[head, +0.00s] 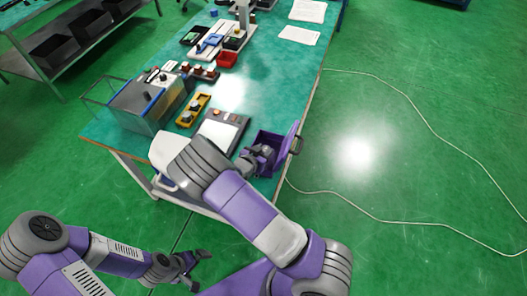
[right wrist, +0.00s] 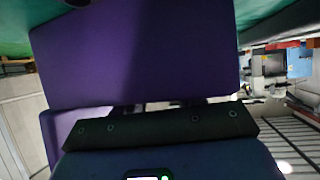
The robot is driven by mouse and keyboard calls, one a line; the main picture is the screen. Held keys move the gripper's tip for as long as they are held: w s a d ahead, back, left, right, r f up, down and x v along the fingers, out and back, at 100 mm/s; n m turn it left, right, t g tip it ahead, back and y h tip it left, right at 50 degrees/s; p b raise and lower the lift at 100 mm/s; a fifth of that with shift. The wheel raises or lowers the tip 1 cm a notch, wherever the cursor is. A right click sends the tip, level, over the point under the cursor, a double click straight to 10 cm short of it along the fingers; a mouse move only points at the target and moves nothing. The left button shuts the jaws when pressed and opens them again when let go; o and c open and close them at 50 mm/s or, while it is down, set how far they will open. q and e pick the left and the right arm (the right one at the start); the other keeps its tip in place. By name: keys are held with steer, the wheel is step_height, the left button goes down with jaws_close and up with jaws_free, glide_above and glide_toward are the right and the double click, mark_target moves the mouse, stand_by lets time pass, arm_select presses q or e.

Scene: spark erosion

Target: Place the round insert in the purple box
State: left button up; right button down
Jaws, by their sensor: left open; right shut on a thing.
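The purple box (head: 269,138) stands at the near right corner of the green table, its lid (head: 291,142) raised on the right side. My right gripper (head: 262,154) is at the box, over its opening. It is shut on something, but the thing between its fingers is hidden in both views. In the right wrist view a large purple panel (right wrist: 135,45) of the box fills the middle, close to the gripper. I cannot make out the round insert in either view. My left gripper (head: 192,263) is open and empty, low in front of the table, away from the box.
On the green table (head: 270,80), a grey device (head: 222,131), a yellow holder (head: 194,110), a clear-walled tank (head: 148,106) and a red bin (head: 227,59) stand left of and behind the box. Papers lie at the back. A cable crosses the floor at right.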

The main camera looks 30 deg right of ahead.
steer(key=shift+f, duration=0.15)
steer(key=c, duration=1)
jaws_free()
steer(key=shift+r, duration=0.2)
steer(key=shift+s+a+r, duration=0.15)
steer(key=shift+a, duration=0.15)
steer(key=p+v, duration=0.3)
steer(key=v, duration=0.8)
steer(key=shift+s+a, duration=0.1)
